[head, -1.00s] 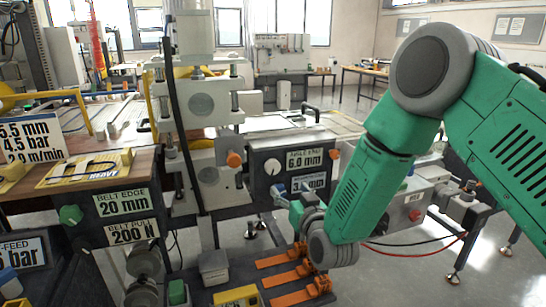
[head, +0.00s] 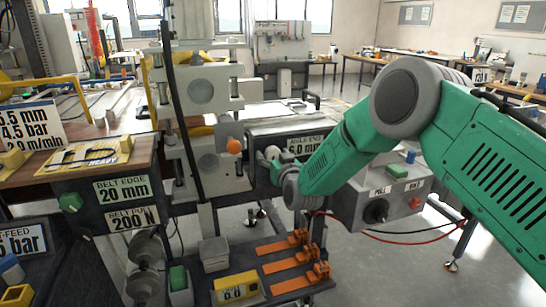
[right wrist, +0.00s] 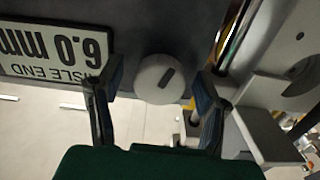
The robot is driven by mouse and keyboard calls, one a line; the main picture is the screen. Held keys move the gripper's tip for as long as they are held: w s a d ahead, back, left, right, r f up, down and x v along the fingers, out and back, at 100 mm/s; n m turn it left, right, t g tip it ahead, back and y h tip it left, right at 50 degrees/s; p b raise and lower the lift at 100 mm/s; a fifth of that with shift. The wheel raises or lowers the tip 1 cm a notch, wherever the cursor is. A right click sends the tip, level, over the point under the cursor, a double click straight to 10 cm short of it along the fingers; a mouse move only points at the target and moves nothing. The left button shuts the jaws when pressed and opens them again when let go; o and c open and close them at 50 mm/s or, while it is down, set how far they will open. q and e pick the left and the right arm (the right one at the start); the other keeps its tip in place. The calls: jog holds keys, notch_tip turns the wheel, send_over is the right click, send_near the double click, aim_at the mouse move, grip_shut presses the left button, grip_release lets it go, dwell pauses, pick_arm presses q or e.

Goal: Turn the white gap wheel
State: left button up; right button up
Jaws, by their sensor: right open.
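The white gap wheel (right wrist: 158,78) is a round knob with a dark slot mark on a dark panel, seen in the right wrist view. My right gripper (right wrist: 160,75) is open, with one dark finger on each side of the wheel. Gaps show between the fingers and the wheel, so it is not gripped. In the head view my right gripper (head: 268,160) is at the panel's left part, beside the AISLE END 6.0 mm sign (head: 302,145), and largely covers the wheel. My left gripper is not in view.
An orange knob (head: 234,146) sits just left of my right gripper. A grey control box (head: 376,205) with a black knob stands at right, under my arm. Orange clamps (head: 290,267) lie below. A BELT EDGE 20 mm panel (head: 121,192) is at left.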

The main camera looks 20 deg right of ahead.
jog(key=c, duration=1.2)
jog(key=shift+o, duration=0.2)
jog(key=n, duration=0.4)
jog(key=shift+n+b, duration=0.3)
jog(key=shift+b, duration=0.05)
jog(key=o, duration=1.2)
jog(key=shift+c, duration=0.2)
